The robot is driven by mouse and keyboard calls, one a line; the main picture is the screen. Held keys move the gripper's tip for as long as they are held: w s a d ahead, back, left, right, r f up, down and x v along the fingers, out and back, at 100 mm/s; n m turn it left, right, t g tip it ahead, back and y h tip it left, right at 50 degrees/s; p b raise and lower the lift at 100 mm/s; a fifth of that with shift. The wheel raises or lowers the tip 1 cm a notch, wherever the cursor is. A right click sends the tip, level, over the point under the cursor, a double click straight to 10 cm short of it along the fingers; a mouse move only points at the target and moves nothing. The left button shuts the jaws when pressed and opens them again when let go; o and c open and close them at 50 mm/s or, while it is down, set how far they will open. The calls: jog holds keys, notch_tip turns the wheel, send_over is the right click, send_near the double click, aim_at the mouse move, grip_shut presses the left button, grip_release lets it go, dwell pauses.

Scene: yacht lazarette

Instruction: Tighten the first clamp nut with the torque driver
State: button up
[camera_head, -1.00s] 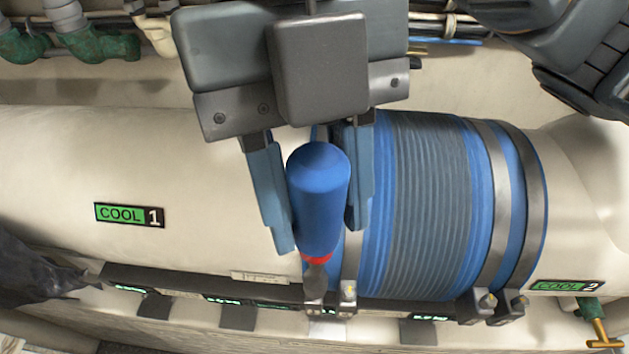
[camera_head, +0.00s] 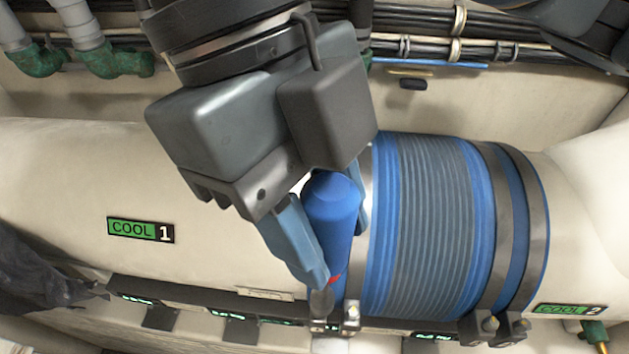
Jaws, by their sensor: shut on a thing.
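The torque driver (camera_head: 331,215) has a blue handle, a red band and a dark lower end. My gripper (camera_head: 338,245) is shut on its handle, one finger on each side, and holds it pointing down. The driver's lower end is at the left clamp nut area (camera_head: 319,325) at the lower left of the blue hose (camera_head: 425,225). I cannot tell whether the tip is seated on the nut. A neighbouring clamp nut (camera_head: 352,312) shows just to the right. Two more clamp nuts (camera_head: 490,324) sit at the hose's right end.
The cream pipe carries a COOL 1 label (camera_head: 140,230) at left and a COOL 2 label (camera_head: 569,310) at right. A dark rail with green-lit tags (camera_head: 240,318) runs below. Green valves (camera_head: 115,63) and cables (camera_head: 450,50) line the back. Dark cloth (camera_head: 40,280) lies at left.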

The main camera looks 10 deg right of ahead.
jog(key=shift+n, duration=0.4)
jog(key=shift+r+n+t+h+p, duration=0.15)
jog(key=shift+n+t+h+p, duration=0.3)
jog(key=shift+n, duration=0.75)
jog(key=shift+n+t, duration=0.25)
jog(key=shift+n, duration=0.55)
jog(key=shift+n+t+h+p, duration=0.25)
jog(key=shift+n+t+p, duration=0.25)
jog(key=shift+n, duration=1.5)
